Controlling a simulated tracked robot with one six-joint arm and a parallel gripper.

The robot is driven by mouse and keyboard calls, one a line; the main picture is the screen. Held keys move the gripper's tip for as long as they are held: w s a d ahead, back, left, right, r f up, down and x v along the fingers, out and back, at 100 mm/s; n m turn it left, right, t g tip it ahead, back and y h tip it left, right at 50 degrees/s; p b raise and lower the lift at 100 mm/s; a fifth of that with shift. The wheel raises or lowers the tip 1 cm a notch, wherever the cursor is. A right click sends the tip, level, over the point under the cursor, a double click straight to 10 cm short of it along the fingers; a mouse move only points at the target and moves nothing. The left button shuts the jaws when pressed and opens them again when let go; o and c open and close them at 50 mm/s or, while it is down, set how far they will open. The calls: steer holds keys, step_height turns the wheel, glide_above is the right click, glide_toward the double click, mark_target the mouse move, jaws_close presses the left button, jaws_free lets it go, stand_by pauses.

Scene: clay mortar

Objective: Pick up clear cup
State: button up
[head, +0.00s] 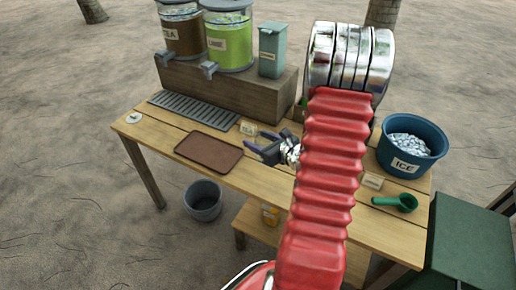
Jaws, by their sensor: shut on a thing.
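My gripper (260,141) is in the head view over the middle of the wooden table (222,178), right of the brown tray. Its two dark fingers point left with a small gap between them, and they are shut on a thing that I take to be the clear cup. The cup's outline is too faint and small to make out. My red arm hides the table to the right of the gripper.
A brown tray (208,151) lies left of my gripper. Behind are a drip grate (194,112), a tea dispenser (184,35), a lime dispenser (229,42) and a grey-green box (271,52). An ice bucket (412,147) and green scoop (396,203) are at right.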

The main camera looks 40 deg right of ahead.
mark_target(258, 134)
steer(key=shift+r, duration=1.35)
steer(key=shift+r, duration=0.15)
steer(key=shift+w+a, duration=0.1)
steer(key=shift+a, duration=0.15)
steer(key=w+a+f+n+y, duration=0.2)
steer(key=a, duration=0.8)
steer(key=w+a+f+n+g+y, duration=0.1)
steer(key=w+a+f+n+y, duration=0.1)
steer(key=a, duration=0.9)
steer(key=w+a+f+n+y, duration=0.2)
steer(key=a+f+y, duration=0.1)
steer(key=a, duration=0.7)
steer(key=shift+w+a+g+y, duration=0.3)
steer(key=shift+w+a+g, duration=0.1)
